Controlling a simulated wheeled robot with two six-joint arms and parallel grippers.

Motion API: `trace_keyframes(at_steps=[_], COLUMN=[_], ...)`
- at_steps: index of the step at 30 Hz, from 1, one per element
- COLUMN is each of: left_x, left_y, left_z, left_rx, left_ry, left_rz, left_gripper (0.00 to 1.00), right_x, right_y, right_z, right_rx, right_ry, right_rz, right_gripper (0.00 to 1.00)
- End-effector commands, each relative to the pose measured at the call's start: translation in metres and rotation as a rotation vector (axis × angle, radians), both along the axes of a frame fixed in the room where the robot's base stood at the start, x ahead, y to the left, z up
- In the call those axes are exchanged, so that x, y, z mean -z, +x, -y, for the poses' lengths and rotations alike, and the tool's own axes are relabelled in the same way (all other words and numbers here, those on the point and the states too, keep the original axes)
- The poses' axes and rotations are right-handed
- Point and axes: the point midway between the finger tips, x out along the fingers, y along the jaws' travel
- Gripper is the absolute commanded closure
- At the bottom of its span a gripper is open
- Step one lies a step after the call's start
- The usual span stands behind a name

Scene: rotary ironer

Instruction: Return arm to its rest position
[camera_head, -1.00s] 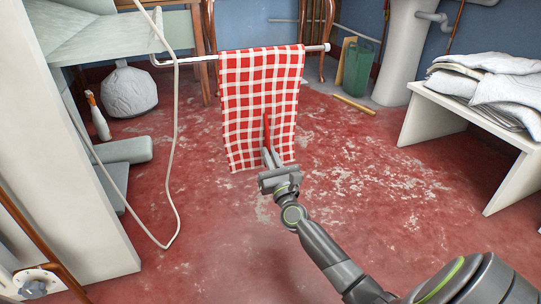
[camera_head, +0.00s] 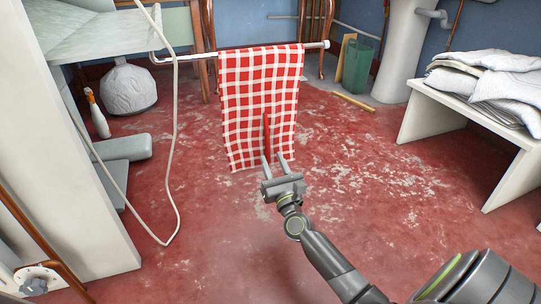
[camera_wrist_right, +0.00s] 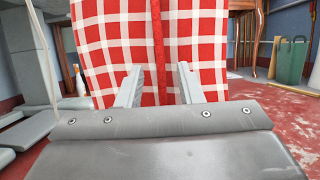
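A red-and-white checked cloth (camera_head: 258,90) hangs over a thin white rail (camera_head: 196,57). It also fills the upper middle of the right wrist view (camera_wrist_right: 110,38). A narrow red ridge (camera_wrist_right: 157,50) of the cloth stands out toward my right gripper. My right gripper (camera_head: 274,161) is in front of the lower part of the cloth, its two fingers spread apart with the ridge between and beyond them. In the right wrist view the fingers (camera_wrist_right: 158,86) show a clear gap. Whether they touch the cloth I cannot tell. My left gripper is not in view.
A white bench (camera_head: 462,118) with folded bedding (camera_head: 490,80) stands at the right. A pale machine side (camera_head: 65,150) and a hanging hose (camera_head: 172,190) are at the left, near a bottle (camera_head: 98,117) and a white sack (camera_head: 128,90). The red floor around my right arm is clear.

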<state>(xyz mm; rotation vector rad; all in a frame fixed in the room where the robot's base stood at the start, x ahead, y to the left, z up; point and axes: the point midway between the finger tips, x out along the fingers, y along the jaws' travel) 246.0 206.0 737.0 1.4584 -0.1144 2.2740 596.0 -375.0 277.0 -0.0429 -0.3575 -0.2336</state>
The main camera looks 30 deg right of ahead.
Motion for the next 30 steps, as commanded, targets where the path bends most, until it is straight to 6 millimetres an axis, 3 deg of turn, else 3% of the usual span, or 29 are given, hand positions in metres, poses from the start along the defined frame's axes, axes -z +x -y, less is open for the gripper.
trace_keyframes(at_steps=[3,9,17,30], left_x=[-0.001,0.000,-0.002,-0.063], left_y=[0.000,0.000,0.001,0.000], left_z=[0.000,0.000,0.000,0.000], left_rx=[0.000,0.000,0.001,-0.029], left_ry=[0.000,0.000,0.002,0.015], left_rz=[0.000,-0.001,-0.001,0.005], left_gripper=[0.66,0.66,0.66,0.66], right_x=[0.008,0.016,0.014,-0.051], right_y=[-0.019,-0.038,-0.042,-0.042], right_z=[-0.005,-0.009,-0.010,-0.010], right_rx=[0.000,0.001,0.000,0.000], right_ry=[0.003,0.001,0.001,0.001], right_rz=[-0.002,-0.001,0.001,0.000], right_gripper=[0.67,0.67,0.67,0.67])
